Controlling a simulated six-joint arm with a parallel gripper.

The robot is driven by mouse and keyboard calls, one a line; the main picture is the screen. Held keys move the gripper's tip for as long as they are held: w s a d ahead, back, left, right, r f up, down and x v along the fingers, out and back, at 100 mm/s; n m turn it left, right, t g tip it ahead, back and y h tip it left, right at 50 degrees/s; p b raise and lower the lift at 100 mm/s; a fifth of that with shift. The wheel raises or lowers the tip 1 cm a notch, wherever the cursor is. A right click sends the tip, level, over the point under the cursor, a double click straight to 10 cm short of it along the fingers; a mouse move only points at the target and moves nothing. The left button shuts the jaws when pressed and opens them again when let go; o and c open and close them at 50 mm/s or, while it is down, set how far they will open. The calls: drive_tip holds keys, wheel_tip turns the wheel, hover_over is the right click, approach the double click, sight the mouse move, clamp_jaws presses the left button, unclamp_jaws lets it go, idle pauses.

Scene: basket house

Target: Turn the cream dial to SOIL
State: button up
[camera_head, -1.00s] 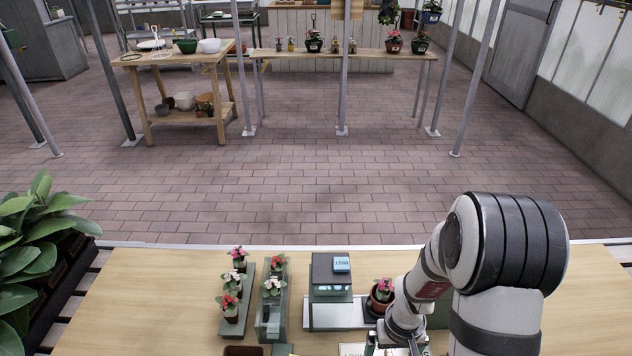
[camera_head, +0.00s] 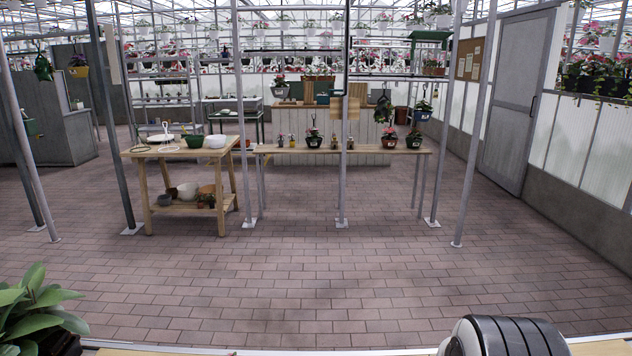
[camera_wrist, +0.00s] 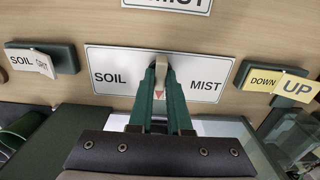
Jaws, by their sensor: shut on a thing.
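In the wrist view, a white plate (camera_wrist: 120,68) reads SOIL on the left and MIST on the right. The cream dial (camera_wrist: 162,68) sits near its middle, between the two words, largely covered by the fingers. My gripper (camera_wrist: 160,75) is shut on the dial with its green fingers. A small red mark shows between the fingers. Which word the dial points to is hard to tell. The head view shows neither plate nor gripper.
In the wrist view, a SOIL switch block (camera_wrist: 58,57) is at left and a block with a yellow UP label (camera_wrist: 295,88) at right. Another plate (camera_wrist: 180,4) is at the top edge. In the head view, a leafy plant (camera_head: 40,315) is at the lower left.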

drive_tip(key=m, duration=1.6)
drive_tip(key=o, duration=1.4)
drive_tip(key=shift+o, duration=0.2)
